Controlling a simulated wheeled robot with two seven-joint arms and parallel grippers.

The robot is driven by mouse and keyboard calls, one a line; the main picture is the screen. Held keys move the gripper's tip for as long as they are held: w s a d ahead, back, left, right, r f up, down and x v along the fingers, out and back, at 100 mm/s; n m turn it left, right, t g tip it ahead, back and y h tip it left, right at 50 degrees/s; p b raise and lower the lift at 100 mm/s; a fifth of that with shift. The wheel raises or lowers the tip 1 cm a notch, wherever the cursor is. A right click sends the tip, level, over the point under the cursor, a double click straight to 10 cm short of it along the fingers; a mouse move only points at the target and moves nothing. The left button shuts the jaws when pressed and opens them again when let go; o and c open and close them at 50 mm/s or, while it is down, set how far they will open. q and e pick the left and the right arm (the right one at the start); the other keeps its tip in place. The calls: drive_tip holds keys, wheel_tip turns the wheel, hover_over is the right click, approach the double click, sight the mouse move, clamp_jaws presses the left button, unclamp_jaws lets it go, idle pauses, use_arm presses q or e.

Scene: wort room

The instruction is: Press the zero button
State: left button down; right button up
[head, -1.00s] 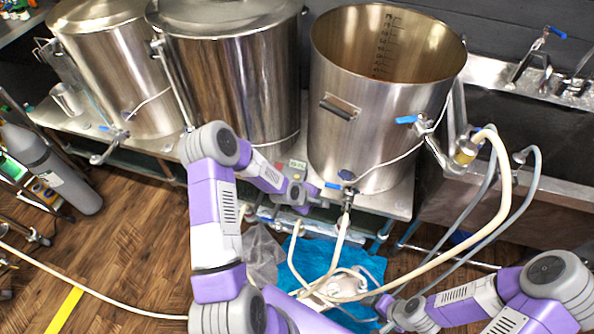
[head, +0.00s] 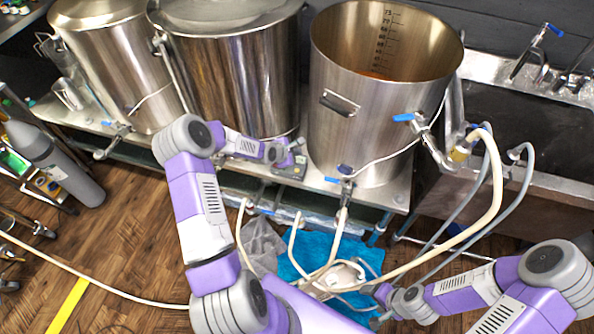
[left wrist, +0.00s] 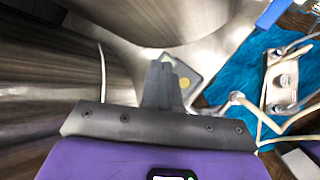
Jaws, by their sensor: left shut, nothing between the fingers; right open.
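A small grey device (head: 289,169) sits on the steel bench between the middle kettle and the open right kettle. In the left wrist view, the device (left wrist: 194,73) shows a round yellow button (left wrist: 184,82) just right of my fingertips. I cannot read a label on it. My left gripper (head: 297,147) is shut and empty over the device and hides part of it. In the left wrist view its fingers (left wrist: 162,66) overlap the device's left side; contact cannot be told. My right gripper (head: 378,317) is open, low at the right, away from the device.
The open right kettle (head: 345,130) and lidded middle kettle (head: 235,80) stand close on either side. A valve with a blue handle (head: 334,180) is right of the device. Hoses, a pump (head: 345,273) and a blue cloth (head: 310,250) lie below.

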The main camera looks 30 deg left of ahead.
use_arm(q)
drive_tip(key=b, duration=0.6)
hover_over(296, 173)
wheel_tip(296, 173, down, 8)
drive_tip(key=shift+a+f, duration=0.1)
drive_tip(key=shift+f, duration=0.05)
idle(1.6)
drive_tip(key=shift+f, duration=0.45)
drive_tip(key=shift+f+b, duration=0.45)
drive_tip(key=shift+b, duration=0.15)
idle(0.3)
drive_tip(key=shift+r, duration=0.1)
drive_tip(key=shift+r+p, duration=0.65)
drive_tip(key=shift+r, duration=0.15)
drive_tip(key=shift+r+p, duration=1.85)
drive_tip(key=shift+r, duration=0.7)
